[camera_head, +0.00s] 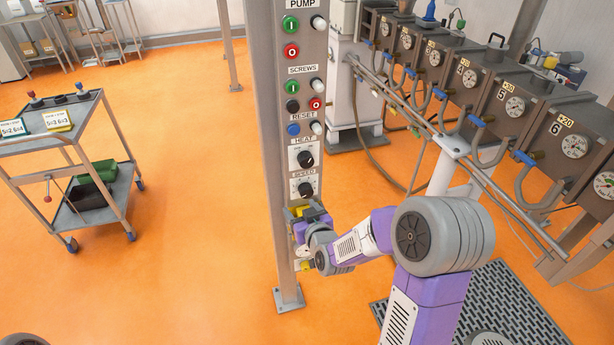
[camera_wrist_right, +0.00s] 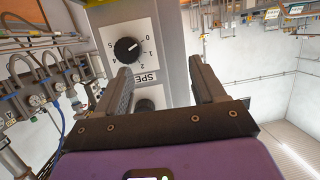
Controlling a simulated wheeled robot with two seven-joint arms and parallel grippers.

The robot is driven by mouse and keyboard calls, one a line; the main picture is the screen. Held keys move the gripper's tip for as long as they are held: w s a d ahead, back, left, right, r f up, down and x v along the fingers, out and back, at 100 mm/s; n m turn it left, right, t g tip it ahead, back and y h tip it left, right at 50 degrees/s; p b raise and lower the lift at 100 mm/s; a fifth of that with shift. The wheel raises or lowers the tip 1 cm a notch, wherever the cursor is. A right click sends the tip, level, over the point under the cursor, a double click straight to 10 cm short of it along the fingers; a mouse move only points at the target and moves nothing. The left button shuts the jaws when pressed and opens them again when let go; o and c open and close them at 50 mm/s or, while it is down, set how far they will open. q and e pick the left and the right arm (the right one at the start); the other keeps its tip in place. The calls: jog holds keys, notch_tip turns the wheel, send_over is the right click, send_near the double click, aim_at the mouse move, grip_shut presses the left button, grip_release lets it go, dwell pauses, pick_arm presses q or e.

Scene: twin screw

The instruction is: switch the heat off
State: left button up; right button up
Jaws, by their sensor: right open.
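The HEAT dial knob (camera_head: 305,158) is a black round knob on a white plate on the grey control post (camera_head: 263,130). Its pointer is too small to read there. The SPEED knob (camera_head: 305,189) sits just below it. The right wrist view looks upside down: the SPEED knob (camera_wrist_right: 127,50) shows clearly, its mark near 0. Beyond its label, a second knob, the HEAT one (camera_wrist_right: 145,104), is partly hidden by my gripper. My right gripper (camera_head: 308,212) is in front of the post, its fingers (camera_wrist_right: 161,68) apart with nothing between them. My left gripper is out of view.
Pump and screw buttons (camera_head: 291,50) sit higher on the post. A machine with several gauges (camera_head: 515,106) and pipes stands to the right. A trolley (camera_head: 75,140) stands at the left. Orange floor (camera_head: 190,170) between trolley and post is clear.

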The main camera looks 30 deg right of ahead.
aim_at(307, 165)
jog(key=d+r+t+h+b, duration=0.1)
jog(key=d+r+t+h, duration=0.2)
jog(key=r, duration=0.5)
jog(key=shift+y, duration=0.5)
jog(key=shift+d+r+b+x, duration=0.15)
jog(key=shift+d+x, duration=0.1)
jog(key=shift+x, duration=0.95)
jog(key=shift+d+r+b+x, duration=0.1)
jog(key=shift+d+x, duration=0.15)
jog(key=shift+x, duration=0.95)
jog(key=shift+d+r+b+x, duration=0.15)
jog(key=shift+d+x, duration=0.1)
jog(key=shift+x, duration=0.95)
jog(key=shift+s, duration=0.15)
jog(key=shift+c, duration=0.3)
jog(key=c, duration=1)
